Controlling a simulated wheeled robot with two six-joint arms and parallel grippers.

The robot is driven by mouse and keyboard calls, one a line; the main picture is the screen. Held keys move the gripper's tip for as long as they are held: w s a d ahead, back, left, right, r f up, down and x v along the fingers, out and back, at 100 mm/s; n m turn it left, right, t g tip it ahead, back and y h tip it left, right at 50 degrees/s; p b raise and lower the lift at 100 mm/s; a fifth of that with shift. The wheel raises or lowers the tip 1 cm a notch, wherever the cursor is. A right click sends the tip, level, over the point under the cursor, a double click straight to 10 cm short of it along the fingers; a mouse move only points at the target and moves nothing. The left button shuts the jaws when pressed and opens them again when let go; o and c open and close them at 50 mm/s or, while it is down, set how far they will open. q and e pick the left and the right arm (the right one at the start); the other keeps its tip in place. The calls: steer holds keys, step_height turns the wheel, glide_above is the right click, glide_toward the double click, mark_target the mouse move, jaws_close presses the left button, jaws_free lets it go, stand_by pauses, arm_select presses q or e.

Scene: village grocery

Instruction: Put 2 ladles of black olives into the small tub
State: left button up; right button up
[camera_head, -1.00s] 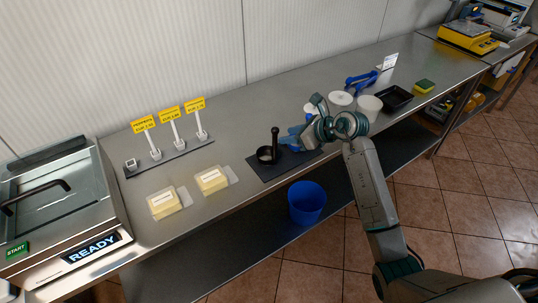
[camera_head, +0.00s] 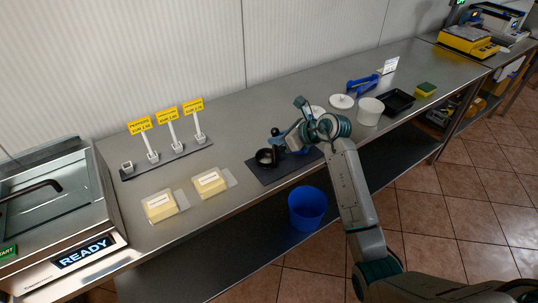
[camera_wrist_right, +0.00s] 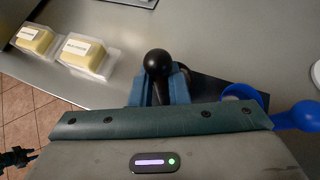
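A dark round cup-like item with an upright, round-knobbed black handle stands on a dark mat (camera_head: 262,174); its cup (camera_head: 266,157) shows in the head view. In the right wrist view the black knob (camera_wrist_right: 157,62) rises between the blue fingers of my right gripper (camera_wrist_right: 160,88). The fingers flank the handle; whether they press on it is unclear. The right gripper (camera_head: 279,136) is above the mat in the head view. A white tub (camera_head: 369,112) stands further right on the counter. No black olives can be made out. My left gripper is not in view.
White lids (camera_head: 341,101), a black tray (camera_head: 397,101), a blue tool (camera_head: 362,84) and a sponge (camera_head: 426,89) lie at right. Wrapped yellow blocks (camera_head: 210,184) lie left of the mat. A blue bucket (camera_head: 307,208) is below. A blue round-ended object (camera_wrist_right: 302,115) lies beside the right gripper.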

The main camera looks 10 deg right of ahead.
steer(key=shift+r+p, duration=2.55)
steer(key=shift+r, duration=1.5)
jaws_close()
